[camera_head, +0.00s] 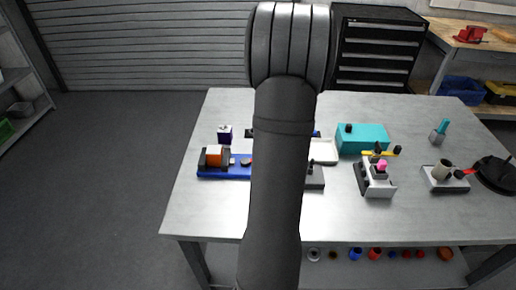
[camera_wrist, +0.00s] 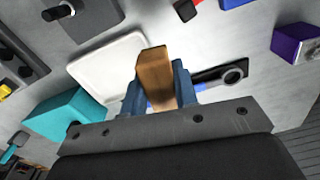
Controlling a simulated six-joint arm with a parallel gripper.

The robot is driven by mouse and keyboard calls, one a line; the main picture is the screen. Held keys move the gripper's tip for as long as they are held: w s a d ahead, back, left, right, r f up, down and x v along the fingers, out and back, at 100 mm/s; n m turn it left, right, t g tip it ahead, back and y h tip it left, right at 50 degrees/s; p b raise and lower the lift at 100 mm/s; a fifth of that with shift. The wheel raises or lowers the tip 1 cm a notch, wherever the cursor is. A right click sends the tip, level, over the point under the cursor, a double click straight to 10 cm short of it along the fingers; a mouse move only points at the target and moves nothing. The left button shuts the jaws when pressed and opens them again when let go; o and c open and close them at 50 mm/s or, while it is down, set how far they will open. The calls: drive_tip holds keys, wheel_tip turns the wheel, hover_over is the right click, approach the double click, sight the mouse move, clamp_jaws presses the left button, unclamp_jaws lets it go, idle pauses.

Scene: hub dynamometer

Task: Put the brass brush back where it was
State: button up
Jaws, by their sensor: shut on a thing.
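My gripper (camera_wrist: 158,95) shows in the wrist view, with its blue fingers shut on a brown, wood-coloured block that I take to be the brass brush (camera_wrist: 153,70). Its bristles cannot be made out. The block stands up from between the fingers, over or beside the edge of a white tray (camera_wrist: 95,68); I cannot tell the height. In the head view my arm hides the gripper and the brush, and the white tray (camera_head: 325,151) shows just right of the arm.
A teal box (camera_head: 365,135) stands right of the tray. A blue base (camera_head: 225,173) carrying an orange drum and a purple box (camera_head: 225,134) are to the left. A black tool with a ring end (camera_wrist: 234,75) lies near the gripper. The table's front left is clear.

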drive_tip(key=s+d+r+n, duration=0.1)
drive_tip(key=s+d, duration=0.1)
drive_tip(key=d, duration=0.2)
drive_tip(key=shift+n, duration=0.3)
drive_tip(key=w+a+f, duration=0.2)
drive_tip(key=a, duration=0.1)
drive_tip(key=w+a+f, duration=0.2)
drive_tip(key=a, duration=0.1)
drive_tip(key=w+a+f, duration=0.2)
drive_tip(key=a, duration=0.1)
drive_tip(key=shift+w+a+f, duration=0.1)
drive_tip(key=shift+a+f, duration=0.1)
drive_tip(key=shift+f, duration=2.05)
drive_tip(key=shift+f, duration=0.1)
drive_tip(key=shift+f, duration=0.4)
drive_tip(key=o, duration=1)
drive_tip(key=shift+f, duration=0.15)
drive_tip(key=shift+c, duration=0.2)
drive_tip(key=shift+o, duration=0.4)
wheel_tip(320, 180, up, 13)
wheel_tip(320, 180, down, 12)
drive_tip(key=shift+r, duration=0.15)
